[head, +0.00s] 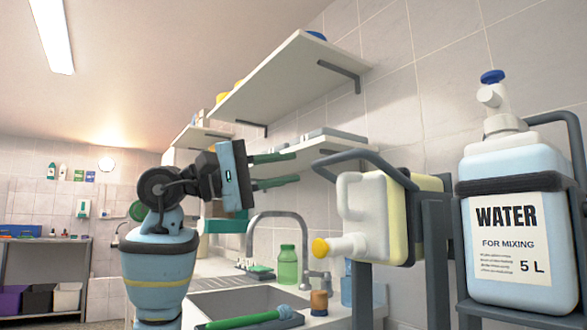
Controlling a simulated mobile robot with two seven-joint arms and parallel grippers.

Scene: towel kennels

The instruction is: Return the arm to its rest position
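My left arm (160,262) rises from the bottom of the head view, left of the sink, with its wrist bent to the right. My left gripper (297,167) is held up in front of the wall shelves, well above the sink and tap. Its two green fingers point right and stand apart, with nothing between them. My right gripper is not in view.
A water container (515,245) and a white jug with a yellow cap (368,212) sit in dark racks at the right. Shelves (290,75) jut from the wall. Below are a sink (240,300), a curved tap (279,214) and a green bottle (288,266).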

